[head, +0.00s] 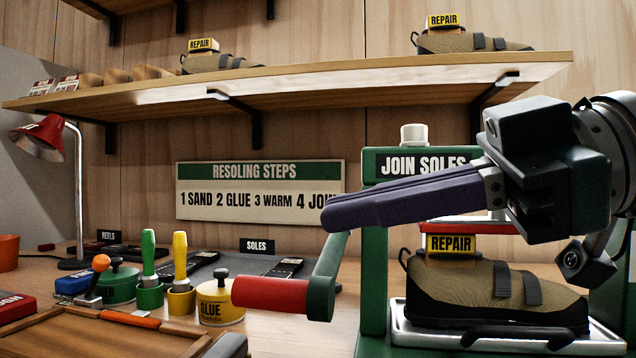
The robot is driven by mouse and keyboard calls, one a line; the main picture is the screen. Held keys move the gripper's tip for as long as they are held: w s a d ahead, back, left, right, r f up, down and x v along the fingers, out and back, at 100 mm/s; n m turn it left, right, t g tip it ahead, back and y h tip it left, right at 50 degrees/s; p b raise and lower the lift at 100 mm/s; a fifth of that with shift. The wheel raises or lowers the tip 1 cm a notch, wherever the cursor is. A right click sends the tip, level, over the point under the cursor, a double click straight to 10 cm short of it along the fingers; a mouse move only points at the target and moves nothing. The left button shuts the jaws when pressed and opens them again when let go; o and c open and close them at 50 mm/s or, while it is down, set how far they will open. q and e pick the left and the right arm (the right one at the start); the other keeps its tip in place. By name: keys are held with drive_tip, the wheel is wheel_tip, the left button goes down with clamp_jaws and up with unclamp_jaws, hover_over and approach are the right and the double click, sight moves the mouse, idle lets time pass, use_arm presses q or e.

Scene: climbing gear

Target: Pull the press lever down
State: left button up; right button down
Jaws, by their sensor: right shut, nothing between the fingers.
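The green press (373,280) stands at the right, with a "JOIN SOLES" sign across its top. Its lever has a green crank arm (328,262) on the press's left side and a red grip (270,293) sticking out to the left at the lower end. My right gripper (332,214) comes in from the right with its long purple fingers shut and empty. Its fingertips are above the red grip, in front of the upper end of the crank arm; I cannot tell if they touch. A shoe with a "REPAIR" tag (490,288) sits in the press under the red-edged plate (470,227). My left gripper is not in view.
Left of the lever stand a yellow glue pot (219,302), green and yellow brush pots (150,297) and a green tin (117,286). A wooden tray (75,337) lies in front. A shelf (330,82) runs above. A red lamp (42,137) stands far left.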

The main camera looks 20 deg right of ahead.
drive_tip(key=shift+b+v, duration=0.5)
drive_tip(key=shift+v, duration=2.05)
wheel_tip(320, 180, down, 5)
drive_tip(key=s+m+g+h+p, duration=0.25)
drive_tip(key=m+h+p, duration=0.35)
drive_tip(key=p, duration=1)
drive_tip(key=s+r+m+g+h+p, duration=0.2)
drive_tip(key=s+m+g+h+p, duration=0.35)
drive_tip(key=s+p, duration=0.65)
wheel_tip(320, 180, up, 36)
drive_tip(key=w+m+t+p, duration=0.1)
drive_tip(key=p, duration=3.5)
drive_tip(key=shift+w+d+t, duration=0.25)
drive_tip(key=shift+d+t, duration=0.15)
drive_tip(key=shift+d, duration=0.05)
